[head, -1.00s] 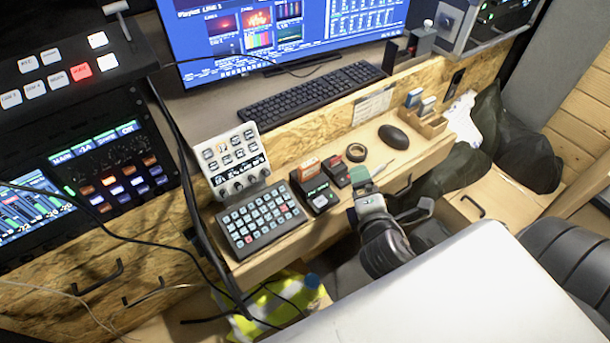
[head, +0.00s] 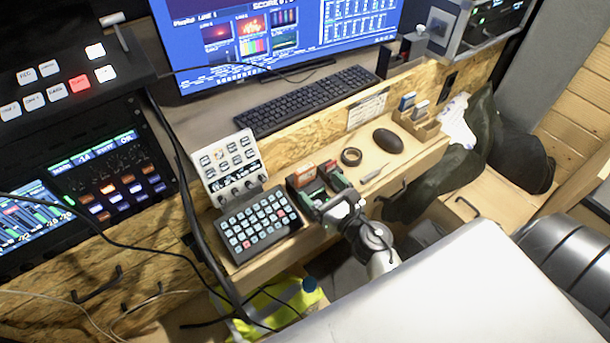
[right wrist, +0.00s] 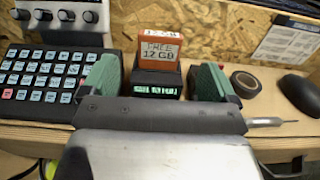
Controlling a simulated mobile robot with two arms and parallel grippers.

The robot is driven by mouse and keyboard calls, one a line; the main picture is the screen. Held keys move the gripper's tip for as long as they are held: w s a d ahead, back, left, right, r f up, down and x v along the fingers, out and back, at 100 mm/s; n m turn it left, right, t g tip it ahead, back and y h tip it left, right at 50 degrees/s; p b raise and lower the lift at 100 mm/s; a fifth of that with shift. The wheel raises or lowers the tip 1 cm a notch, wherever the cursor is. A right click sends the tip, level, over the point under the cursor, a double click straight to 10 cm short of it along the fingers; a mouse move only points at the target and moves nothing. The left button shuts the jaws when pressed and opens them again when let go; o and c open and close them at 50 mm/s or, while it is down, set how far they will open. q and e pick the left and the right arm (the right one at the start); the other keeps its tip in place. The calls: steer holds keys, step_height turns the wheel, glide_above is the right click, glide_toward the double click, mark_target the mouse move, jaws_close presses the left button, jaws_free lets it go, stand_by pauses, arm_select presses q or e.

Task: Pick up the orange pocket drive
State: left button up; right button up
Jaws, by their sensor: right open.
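The orange pocket drive (right wrist: 158,50) stands upright in a small black dock (right wrist: 158,84) with a lit display, and its label faces the right wrist camera. In the head view the orange drive (head: 303,175) is at the back of the dock, left of centre on the narrow wooden shelf. My right gripper (head: 323,190) is open, with its green-padded fingers spread around the dock's near end. In the right wrist view the gripper (right wrist: 159,80) has one finger to each side of the dock and drive, with gaps between. My left gripper is not in view.
A button keypad (head: 258,224) sits close left of the dock. A red item (head: 327,165), partly hidden by a finger, a tape roll (head: 351,156), a screwdriver (head: 371,174) and a mouse (head: 388,141) lie to the right. A wooden board with a keyboard above rises behind.

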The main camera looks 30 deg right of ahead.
mark_target(307, 175)
steer(key=w, duration=0.2)
steer(key=w+p, duration=0.1)
steer(key=w, duration=0.1)
steer(key=w+a, duration=0.1)
steer(key=w, duration=0.1)
steer(key=shift+p, duration=0.3)
steer(key=shift+w+f, duration=0.1)
steer(key=shift+w, duration=0.25)
steer(key=shift+s, duration=0.1)
steer(key=c, duration=1)
steer(key=shift+c, duration=0.2)
